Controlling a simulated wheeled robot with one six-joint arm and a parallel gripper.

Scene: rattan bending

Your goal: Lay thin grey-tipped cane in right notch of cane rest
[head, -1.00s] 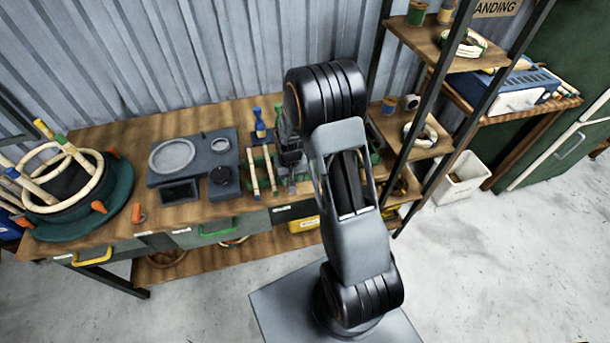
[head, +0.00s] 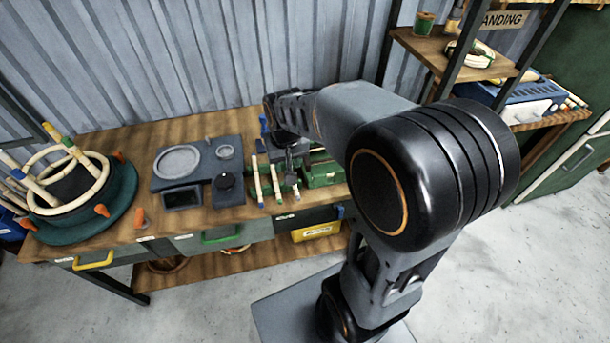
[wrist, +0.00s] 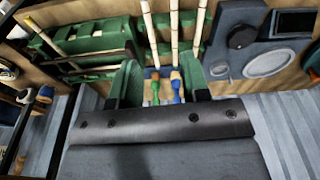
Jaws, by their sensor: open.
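The green cane rest (wrist: 164,20) shows in the wrist view with three pale canes lying across it, side by side: one at the picture's left (wrist: 149,35), one in the middle (wrist: 174,28) and one at the right (wrist: 200,25). In the head view, canes lie at the left (head: 256,180), in the middle (head: 275,181) and at the right (head: 294,183), partly hidden by my gripper. I cannot make out a grey tip for certain.
A grey panel with round dishes (head: 155,187) lies left of the rest. Green trays (head: 322,172) are to its right. Small blue and green handled items (wrist: 177,88) show below the fingers in the wrist view. A shelf rack (head: 430,62) stands at the right.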

